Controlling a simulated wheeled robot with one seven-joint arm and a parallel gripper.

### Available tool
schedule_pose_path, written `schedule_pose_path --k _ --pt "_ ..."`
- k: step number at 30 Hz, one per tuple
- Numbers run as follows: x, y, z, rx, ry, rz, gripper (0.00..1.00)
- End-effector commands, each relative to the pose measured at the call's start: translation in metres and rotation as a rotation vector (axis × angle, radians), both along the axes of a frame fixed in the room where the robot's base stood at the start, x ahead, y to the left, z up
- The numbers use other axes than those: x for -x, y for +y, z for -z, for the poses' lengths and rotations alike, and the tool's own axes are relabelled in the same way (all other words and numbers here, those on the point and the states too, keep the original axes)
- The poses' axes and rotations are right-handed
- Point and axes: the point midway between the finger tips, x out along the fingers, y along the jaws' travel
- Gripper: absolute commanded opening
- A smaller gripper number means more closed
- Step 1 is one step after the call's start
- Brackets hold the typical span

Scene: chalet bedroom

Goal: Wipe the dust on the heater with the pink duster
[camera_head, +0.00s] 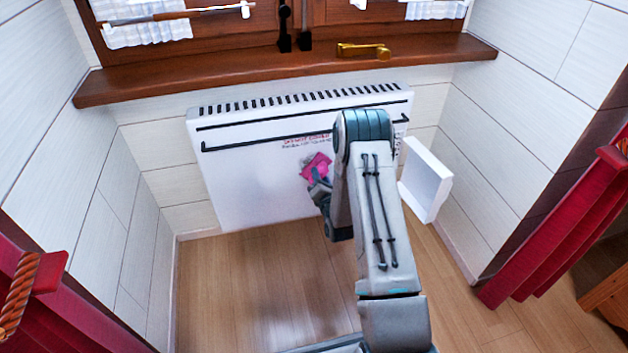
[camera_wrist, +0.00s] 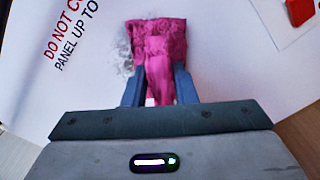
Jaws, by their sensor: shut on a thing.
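The white heater (camera_head: 250,185) hangs on the wall under the window sill, with dark slots along its top and red and black lettering on its front. My gripper (camera_head: 318,183) is in front of the heater panel, partly behind my arm. It is shut on the pink duster (camera_head: 317,166). In the wrist view the duster (camera_wrist: 158,45) sits between the two blue-grey fingers (camera_wrist: 160,88), its far end against or very close to the heater front (camera_wrist: 225,75). A grey dust patch (camera_wrist: 122,52) shows on the panel just left of the duster. Part of the heater is hidden by my arm.
A white box-like piece (camera_head: 425,180) sticks out at the heater's right side. The brown window sill (camera_head: 280,72) juts out above, with a brass handle (camera_head: 364,50). Red curtains (camera_head: 570,235) hang on both sides. The wooden floor (camera_head: 265,285) left of my arm is clear.

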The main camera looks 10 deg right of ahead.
Motion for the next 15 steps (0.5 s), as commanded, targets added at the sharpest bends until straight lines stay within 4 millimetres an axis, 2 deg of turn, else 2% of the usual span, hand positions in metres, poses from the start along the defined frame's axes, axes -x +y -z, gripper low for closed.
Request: schedule_pose_path --k 15 --pt "-0.001 -0.033 0.000 0.002 -0.005 0.005 0.07"
